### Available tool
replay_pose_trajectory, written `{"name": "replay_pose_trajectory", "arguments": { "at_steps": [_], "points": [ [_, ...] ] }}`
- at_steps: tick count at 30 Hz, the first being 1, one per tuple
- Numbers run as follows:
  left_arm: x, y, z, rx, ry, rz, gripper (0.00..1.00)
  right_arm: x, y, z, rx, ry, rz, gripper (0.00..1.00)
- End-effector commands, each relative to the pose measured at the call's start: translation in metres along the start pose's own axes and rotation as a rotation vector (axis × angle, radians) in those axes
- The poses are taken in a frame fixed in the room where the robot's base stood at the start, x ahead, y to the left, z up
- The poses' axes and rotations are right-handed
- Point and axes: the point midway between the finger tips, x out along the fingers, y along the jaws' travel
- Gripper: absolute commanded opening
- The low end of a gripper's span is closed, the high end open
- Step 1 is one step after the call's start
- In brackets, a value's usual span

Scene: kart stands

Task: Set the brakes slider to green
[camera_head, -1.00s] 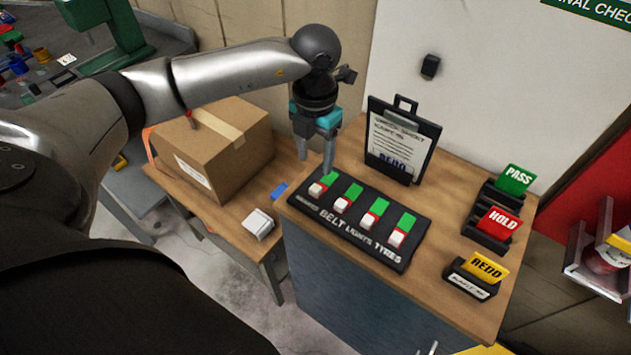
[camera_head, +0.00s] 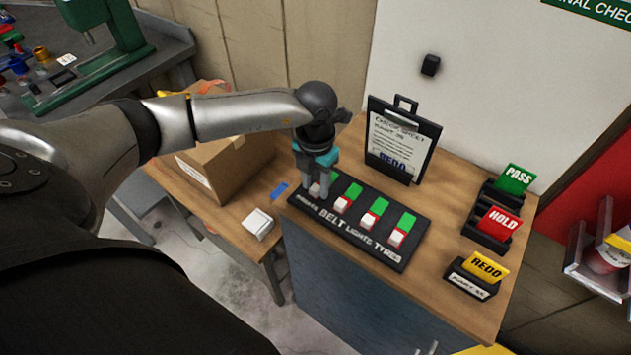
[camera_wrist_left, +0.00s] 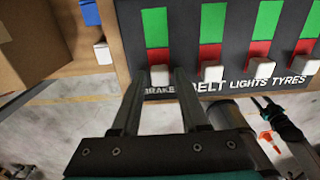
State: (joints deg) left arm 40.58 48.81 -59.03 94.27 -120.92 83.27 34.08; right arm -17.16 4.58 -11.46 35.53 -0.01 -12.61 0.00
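The black slider panel (camera_head: 377,249) lies on the wooden counter, with several white sliders on red and green tracks. The brakes slider (camera_wrist_left: 159,75) is leftmost; in the left wrist view its white knob sits at the near, red end, with green (camera_wrist_left: 155,27) beyond it. My left gripper (camera_head: 317,193) is down at the brakes slider and partly hides it in the head view. In the left wrist view its two fingers (camera_wrist_left: 158,80) are apart, one on each side of the knob; contact is not clear. The belt slider (camera_head: 341,204) is also at its near end.
A clipboard (camera_head: 398,143) stands behind the panel. PASS (camera_head: 515,178), HOLD (camera_head: 499,221) and REDO (camera_head: 487,266) cards stand in holders at the right. A cardboard box (camera_head: 222,167) and a small white box (camera_head: 258,224) sit on the lower table at left.

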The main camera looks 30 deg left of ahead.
Motion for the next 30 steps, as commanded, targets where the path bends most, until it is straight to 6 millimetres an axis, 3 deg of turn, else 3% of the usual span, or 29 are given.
{"name": "replay_pose_trajectory", "arguments": {
  "at_steps": [2,11,30],
  "points": [
    [-0.0002,-0.0002,0.0001,0.000,0.000,0.000,0.34,0.0000,-0.0002,-0.0001,0.000,0.000,0.000,0.50],
    [-0.0005,-0.0001,0.0002,0.000,0.000,0.000,0.00,0.0000,-0.0003,-0.0001,0.000,0.000,0.000,0.50],
    [-0.0008,0.0000,0.0004,0.000,-0.001,0.000,0.00,0.0000,-0.0005,0.0000,0.000,0.000,-0.001,0.50]
  ]
}}
